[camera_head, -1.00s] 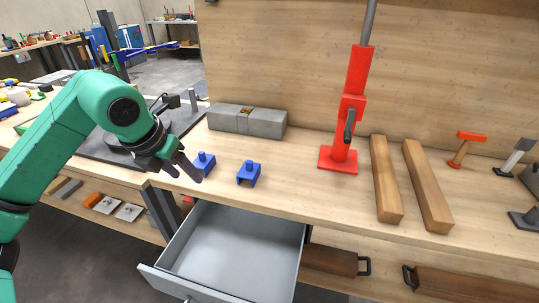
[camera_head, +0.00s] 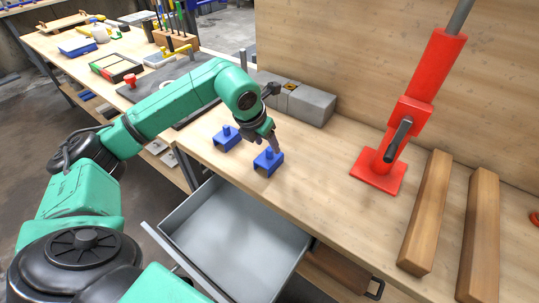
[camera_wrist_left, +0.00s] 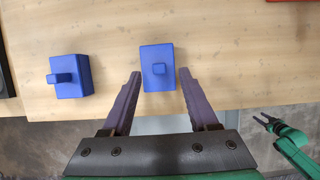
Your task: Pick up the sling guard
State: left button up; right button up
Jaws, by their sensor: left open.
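The nearer one (camera_head: 268,162) lies just below my left gripper (camera_head: 269,141). In the left wrist view this guard (camera_wrist_left: 157,67) sits ahead of and between the two spread fingers (camera_wrist_left: 157,85), with nothing gripped. The other guard (camera_head: 226,139) stands to the left, and shows at the left in the wrist view (camera_wrist_left: 70,76). My right gripper (camera_wrist_left: 264,118) shows small at the right of the wrist view; its opening is too small to judge.
An open, empty grey drawer (camera_head: 225,235) sticks out below the bench edge. A grey block (camera_head: 309,105) lies behind the guards. A red stand (camera_head: 378,172) and two wooden beams (camera_head: 429,212) are to the right. The bench between guards and red stand is clear.

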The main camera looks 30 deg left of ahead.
aim_at(270, 149)
pick_arm(q)
jog(key=p+x, duration=0.1)
jog(key=x, duration=0.3)
jog(key=shift+p, duration=0.3)
jog(key=shift+w+f, duration=0.15)
jog(key=shift+f, duration=0.15)
grip_shut()
pick_arm(e)
jog(key=shift+w+d+r, duration=0.2)
jog(key=shift+r, duration=0.35)
jog(key=shift+w+d+r, duration=0.2)
jog(key=shift+r, duration=0.35)
pick_arm(q)
jog(key=shift+r, duration=0.15)
